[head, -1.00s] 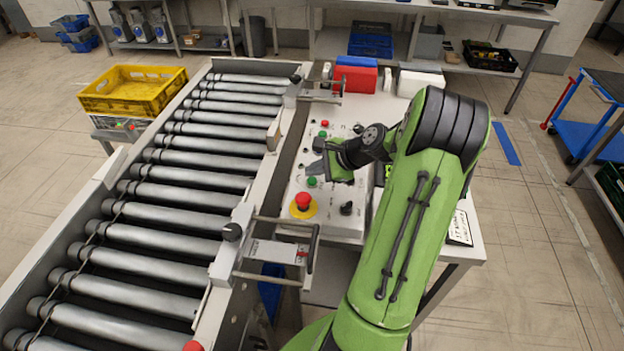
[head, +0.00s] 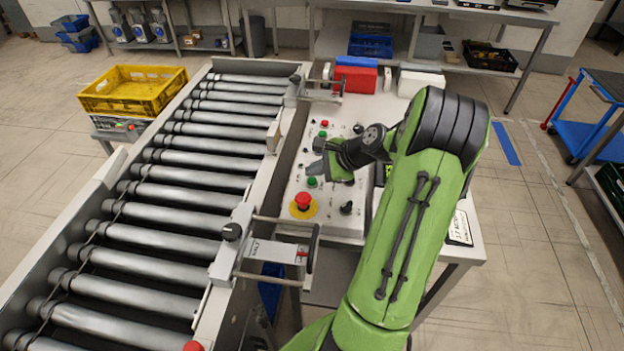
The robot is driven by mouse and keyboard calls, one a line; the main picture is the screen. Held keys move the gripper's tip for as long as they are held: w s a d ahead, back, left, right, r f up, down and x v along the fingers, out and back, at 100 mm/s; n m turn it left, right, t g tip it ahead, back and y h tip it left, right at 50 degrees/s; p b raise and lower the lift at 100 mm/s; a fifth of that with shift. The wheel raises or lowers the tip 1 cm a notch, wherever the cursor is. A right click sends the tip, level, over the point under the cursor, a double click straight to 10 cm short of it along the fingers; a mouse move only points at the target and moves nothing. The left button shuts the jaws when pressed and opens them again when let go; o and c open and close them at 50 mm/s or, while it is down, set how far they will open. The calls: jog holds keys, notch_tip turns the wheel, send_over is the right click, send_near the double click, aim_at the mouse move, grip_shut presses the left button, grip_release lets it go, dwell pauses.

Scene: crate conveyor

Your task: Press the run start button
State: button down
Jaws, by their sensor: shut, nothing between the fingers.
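The control panel (head: 338,222) is a pale sloped console beside the roller conveyor. It carries two green buttons, a near one (head: 312,181) and a far one (head: 323,134). A small red button (head: 324,124) sits at its far end, and a large red mushroom button on a yellow ring (head: 303,201) at its near end. Labels are too small to read, so I cannot tell which is run start. My gripper (head: 318,169) is shut and empty, its tip just above and beyond the near green button. Whether it touches the panel cannot be told.
The roller conveyor (head: 180,209) runs along the panel's left, with a raised hinged bracket (head: 270,251) near the panel's front. A black knob (head: 346,208) stands right of the mushroom button. Red and white boxes (head: 355,80) lie beyond the panel.

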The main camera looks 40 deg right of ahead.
aim_at(315, 182)
jog(key=shift+f, duration=0.45)
jog(key=shift+f, duration=0.45)
dwell(0.5)
jog(key=shift+r+p, duration=0.8)
jog(key=shift+r, duration=0.1)
notch_tip(315, 182, up, 5)
jog(key=p, duration=0.5)
jog(key=shift+r, duration=0.15)
dwell(0.5)
